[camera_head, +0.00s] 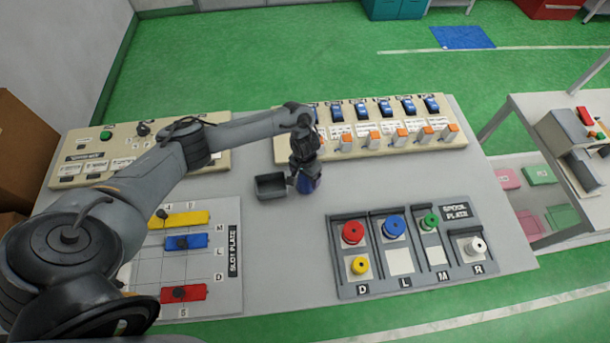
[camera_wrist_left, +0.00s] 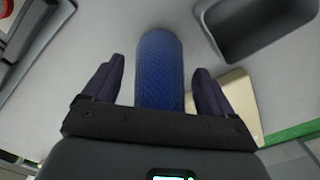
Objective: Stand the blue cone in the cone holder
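My left gripper (camera_head: 303,178) points down over the back middle of the table. A dark blue cone (camera_head: 315,184) is just under it, partly hidden by the gripper. In the left wrist view the blue textured cone (camera_wrist_left: 160,70) lies between the two dark fingers of the open left gripper (camera_wrist_left: 159,66), with a gap on each side. A small dark grey open box (camera_head: 270,186) stands just left of the gripper; it also shows at the upper right of the wrist view (camera_wrist_left: 250,28). I cannot tell whether this box is the cone holder. My right gripper is not in view.
A spool plate (camera_head: 345,285) with coloured spools stands at the front right. A slot plate (camera_head: 222,285) with coloured bars lies at the front left. A switch panel (camera_head: 375,150) and a button panel (camera_head: 215,160) line the back. Bare table lies around the front middle.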

